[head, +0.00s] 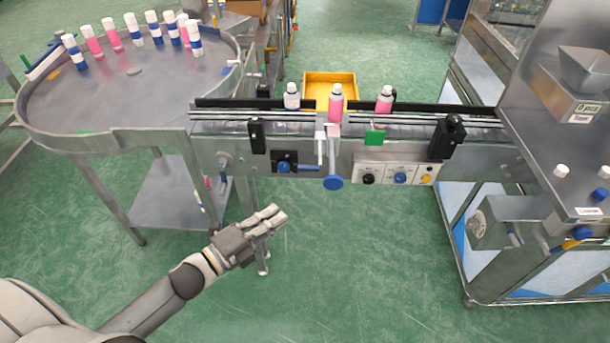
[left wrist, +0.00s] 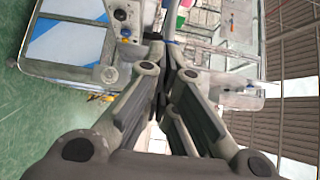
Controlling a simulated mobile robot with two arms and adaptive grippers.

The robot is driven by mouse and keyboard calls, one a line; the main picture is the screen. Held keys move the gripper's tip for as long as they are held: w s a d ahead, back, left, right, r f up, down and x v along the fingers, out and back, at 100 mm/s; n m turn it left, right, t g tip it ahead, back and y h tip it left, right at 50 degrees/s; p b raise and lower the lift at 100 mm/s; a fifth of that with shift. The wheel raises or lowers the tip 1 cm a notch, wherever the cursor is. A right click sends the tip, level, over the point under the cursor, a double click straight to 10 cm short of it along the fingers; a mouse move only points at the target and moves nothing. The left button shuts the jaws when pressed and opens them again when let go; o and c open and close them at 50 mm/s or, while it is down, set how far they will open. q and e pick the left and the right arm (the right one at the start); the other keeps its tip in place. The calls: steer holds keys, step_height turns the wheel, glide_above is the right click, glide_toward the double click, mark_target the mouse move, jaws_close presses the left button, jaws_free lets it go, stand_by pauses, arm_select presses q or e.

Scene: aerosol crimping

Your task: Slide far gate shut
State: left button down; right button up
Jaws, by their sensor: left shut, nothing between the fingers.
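A conveyor (head: 215,147) runs across the head view. Near its middle a white slide piece (head: 320,148) with a round blue knob (head: 333,183) sits on the front side. A blue lever (head: 308,167) sticks out just left of it. I cannot tell for certain which part is the far gate, nor whether it is open. Three bottles stand on the belt: a white one (head: 291,98), a pink one (head: 335,104) behind the slide piece, and another pink one (head: 384,101). My left gripper (head: 280,214) is shut and empty, below and left of the knob, apart from the conveyor. My right gripper is out of view.
A round metal table (head: 110,100) with several capped bottles stands at the left. A yellow bin (head: 343,80) lies behind the conveyor. A control panel (head: 399,173) is on the conveyor's front. A metal machine (head: 540,130) stands at the right. The floor in front is clear.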

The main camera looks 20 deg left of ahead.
mark_target(300, 167)
arm_select(q)
steer(key=w+a+p+x, duration=0.1)
steer(key=p+x, duration=0.3)
steer(key=x, duration=0.8)
steer(key=shift+w+a, duration=0.5)
steer(key=shift+a, duration=0.05)
steer(key=shift+w+f, duration=0.1)
steer(key=w+b, duration=0.1)
steer(key=w, duration=0.1)
steer(key=w+a+b, duration=0.1)
steer(key=w, duration=0.1)
steer(key=w+a+b, duration=0.1)
steer(key=w+b, duration=0.1)
steer(key=shift+w+f, duration=0.1)
steer(key=shift+w, duration=0.1)
steer(key=shift+r, duration=0.3)
